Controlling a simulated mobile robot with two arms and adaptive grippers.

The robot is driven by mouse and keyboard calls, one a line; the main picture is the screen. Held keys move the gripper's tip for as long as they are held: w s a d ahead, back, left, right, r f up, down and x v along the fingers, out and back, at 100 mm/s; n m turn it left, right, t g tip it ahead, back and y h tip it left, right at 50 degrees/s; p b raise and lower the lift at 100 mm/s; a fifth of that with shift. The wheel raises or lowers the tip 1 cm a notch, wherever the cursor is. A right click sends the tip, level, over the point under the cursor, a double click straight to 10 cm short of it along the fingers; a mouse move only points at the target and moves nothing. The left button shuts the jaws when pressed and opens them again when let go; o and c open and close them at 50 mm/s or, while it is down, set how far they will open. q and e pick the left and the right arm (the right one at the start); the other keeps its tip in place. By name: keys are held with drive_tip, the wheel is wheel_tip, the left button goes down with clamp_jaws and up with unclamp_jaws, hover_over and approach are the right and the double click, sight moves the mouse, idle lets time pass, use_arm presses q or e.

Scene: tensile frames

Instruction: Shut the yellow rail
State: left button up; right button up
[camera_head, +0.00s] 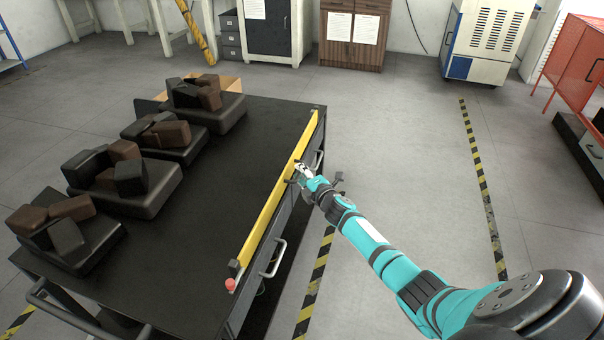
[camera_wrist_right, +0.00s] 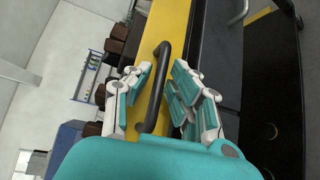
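The yellow rail (camera_head: 267,215) stands upright along the right edge of the black table (camera_head: 213,226). In the right wrist view the yellow rail (camera_wrist_right: 172,22) carries a black bar handle (camera_wrist_right: 156,90). My right gripper (camera_head: 300,170) reaches the rail a little beyond its middle. In the wrist view my right gripper (camera_wrist_right: 162,82) is open, its fingers on either side of the handle with gaps showing between. The head view is too small to show the handle clearly behind the fingers. My left gripper is in neither view.
Several black trays with dark and brown blocks (camera_head: 130,176) stand along the table's left side. A red knob (camera_head: 230,285) sits at the rail's near end. Grey handles (camera_head: 273,260) stick out from the table's side.

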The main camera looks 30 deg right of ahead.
drive_tip(key=s+a+r, duration=0.1)
drive_tip(key=s, duration=1.1)
drive_tip(key=shift+r, duration=0.4)
drive_tip(key=shift+w, duration=0.1)
